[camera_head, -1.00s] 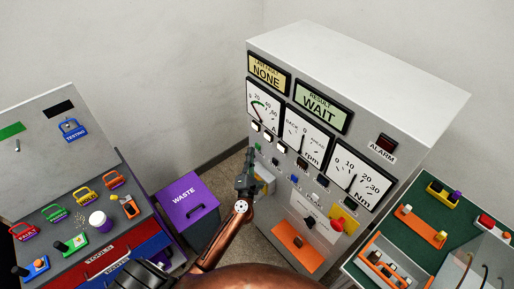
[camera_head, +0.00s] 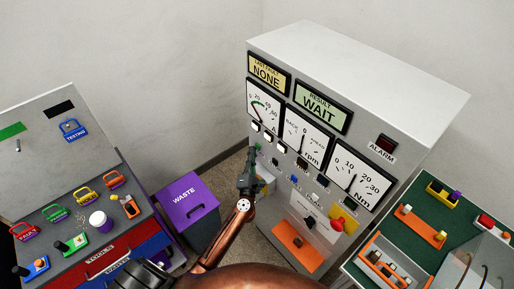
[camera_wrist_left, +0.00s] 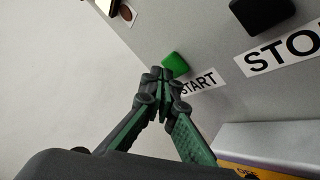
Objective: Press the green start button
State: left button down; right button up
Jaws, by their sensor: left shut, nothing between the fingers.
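The green start button (camera_wrist_left: 175,64) is on the grey panel in the left wrist view, beside the START label (camera_wrist_left: 198,82). My left gripper (camera_wrist_left: 163,76) is shut and empty, its fingertips at the lower left edge of the button in the picture. I cannot tell whether the tips touch it. In the head view the left gripper (camera_head: 253,153) is at the left edge of the grey cabinet (camera_head: 360,70), close to the small green button (camera_head: 259,147). My right gripper is not in view.
A black button (camera_wrist_left: 262,14) with a STOP label (camera_wrist_left: 285,50) is right of the green one. A purple waste bin (camera_head: 187,207) stands left of my arm. A tool bench (camera_head: 75,225) is at the left and a green-topped table (camera_head: 420,225) at the right.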

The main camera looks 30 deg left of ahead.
pick_arm(q)
jog(key=shift+w+d, duration=0.2)
jog(key=shift+w, duration=0.2)
dwell(0.5)
jog(key=shift+s, duration=0.15)
jog(key=shift+s+a+p, duration=0.3)
jog(key=shift+s, duration=0.35)
jog(key=s, duration=0.1)
jog(key=s+a, duration=0.1)
jog(key=s, duration=0.1)
jog(key=s+a+p, duration=0.1)
jog(key=shift+s, duration=0.3)
dwell(0.3)
jog(key=shift+d, duration=0.1)
dwell(0.6)
